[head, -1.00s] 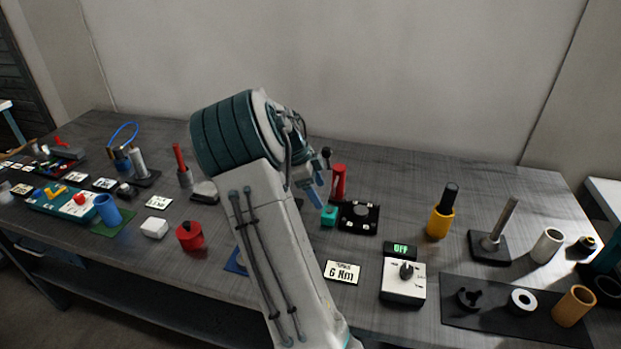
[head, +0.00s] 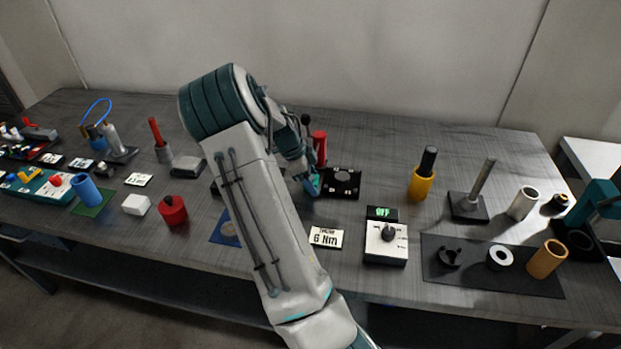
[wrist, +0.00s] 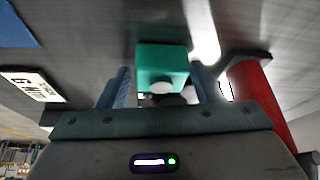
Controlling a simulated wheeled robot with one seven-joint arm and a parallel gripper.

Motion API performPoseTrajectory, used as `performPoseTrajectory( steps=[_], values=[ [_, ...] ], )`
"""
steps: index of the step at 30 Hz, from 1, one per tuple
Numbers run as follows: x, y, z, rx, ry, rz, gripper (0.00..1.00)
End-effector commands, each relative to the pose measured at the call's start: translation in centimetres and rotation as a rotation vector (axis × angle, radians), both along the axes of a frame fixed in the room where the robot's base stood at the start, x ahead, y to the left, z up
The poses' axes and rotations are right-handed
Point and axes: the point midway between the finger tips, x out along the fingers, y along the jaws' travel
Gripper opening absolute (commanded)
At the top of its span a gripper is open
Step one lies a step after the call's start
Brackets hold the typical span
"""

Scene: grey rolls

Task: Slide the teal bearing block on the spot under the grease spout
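The teal bearing block (head: 314,184) is on the table at the left edge of a black plate with pale spots (head: 343,183), partly hidden by my gripper in the head view. In the wrist view the block (wrist: 162,62) lies between my two blue fingers, with a pale round part at its near end. My gripper (wrist: 160,78) is around the block, with a narrow gap visible at the left finger; contact at the right finger is unclear. A red post (head: 320,146) with a black knob stands behind the block; the grease spout is not clearly visible.
A label card (head: 326,237) and a white dial box (head: 386,242) with an OFF display are in front. A yellow-black tool (head: 423,177) stands to the right. The red post (wrist: 258,98) is close beside my right finger in the wrist view.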

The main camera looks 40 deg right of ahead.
Motion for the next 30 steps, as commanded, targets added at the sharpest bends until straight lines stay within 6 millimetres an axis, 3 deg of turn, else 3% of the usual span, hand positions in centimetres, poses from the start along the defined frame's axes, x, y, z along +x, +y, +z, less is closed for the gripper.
performPoseTrajectory(
  steps=[1,4,5,30],
  values=[
    [0.0,0.0,0.0,0.0,0.0,0.0,0.45],
    [0.0,0.0,0.0,0.0,0.0,0.0,0.17],
    [0.0,0.0,0.0,0.0,0.0,0.0,0.14],
    [0.7,-2.4,0.0,-0.002,0.001,0.004,0.14]
  ],
)
